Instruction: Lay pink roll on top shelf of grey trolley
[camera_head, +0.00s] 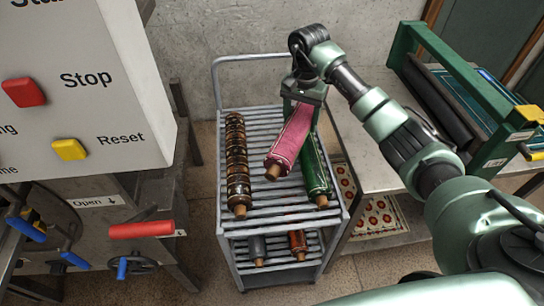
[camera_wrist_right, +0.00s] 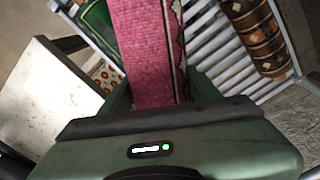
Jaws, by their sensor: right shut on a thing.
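The pink roll (camera_head: 291,138) is held by my right gripper (camera_head: 303,98) over the top shelf of the grey trolley (camera_head: 268,208). Its near end with a wooden core points toward me. The pink roll also fills the upper middle of the right wrist view (camera_wrist_right: 143,45), where the gripper body hides its lower part. In the head view it lies between a brown patterned roll (camera_head: 237,165) and a green roll (camera_head: 317,170), both on the top shelf. It overlaps the green roll in the picture; I cannot tell whether it touches the slats. My left gripper is not in view.
A grey roll (camera_head: 257,250) and a brown roll (camera_head: 298,244) lie on the trolley's lower shelf. A table with a green-framed machine (camera_head: 465,100) stands right. A control panel (camera_head: 75,90) and a machine with red and blue handles stand left. A wall is behind the trolley.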

